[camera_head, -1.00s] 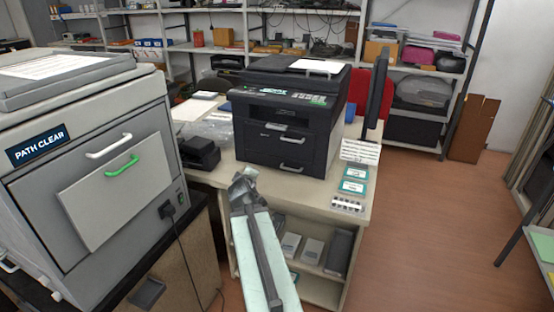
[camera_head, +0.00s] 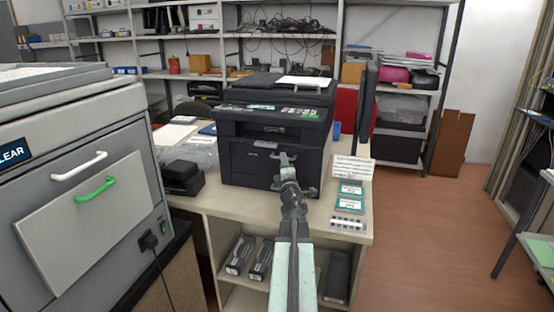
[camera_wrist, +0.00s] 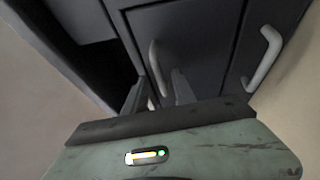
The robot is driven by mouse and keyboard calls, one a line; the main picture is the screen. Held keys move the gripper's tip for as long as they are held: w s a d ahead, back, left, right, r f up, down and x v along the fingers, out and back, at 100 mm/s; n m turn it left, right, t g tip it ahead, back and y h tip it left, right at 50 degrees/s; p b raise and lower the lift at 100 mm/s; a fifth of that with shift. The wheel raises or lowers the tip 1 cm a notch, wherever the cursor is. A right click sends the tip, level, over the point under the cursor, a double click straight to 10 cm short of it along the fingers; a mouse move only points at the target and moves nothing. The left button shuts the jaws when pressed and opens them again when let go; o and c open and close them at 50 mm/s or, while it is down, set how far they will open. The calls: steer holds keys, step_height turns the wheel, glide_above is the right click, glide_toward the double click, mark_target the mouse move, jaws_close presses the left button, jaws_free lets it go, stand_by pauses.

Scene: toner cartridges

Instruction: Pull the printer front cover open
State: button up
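The black printer (camera_head: 240,160) stands on the beige desk. Its front carries light handles; one shows on the front panel (camera_head: 263,145), and my gripper partly covers the area to its right. My gripper (camera_head: 287,160) is raised in front of the printer's front. In the wrist view my gripper (camera_wrist: 158,92) has its two dark fingers apart, pointing at the dark panel. A grey handle (camera_wrist: 155,62) lies just ahead of and partly between the fingertips; I cannot tell whether they touch it. A second handle (camera_wrist: 264,58) is to the right, across a panel seam.
A large grey machine (camera_head: 70,180) with white and green handles stands close on the left. A black device (camera_head: 182,175) sits left of the printer. Green-labelled cards (camera_head: 349,195) lie on the desk's right. Open floor (camera_head: 420,240) is at right.

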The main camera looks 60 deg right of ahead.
steer(key=shift+w+d+r, duration=0.1)
steer(key=shift+w+d, duration=0.4)
steer(key=shift+w, duration=0.05)
jaws_close()
stand_by(1.0)
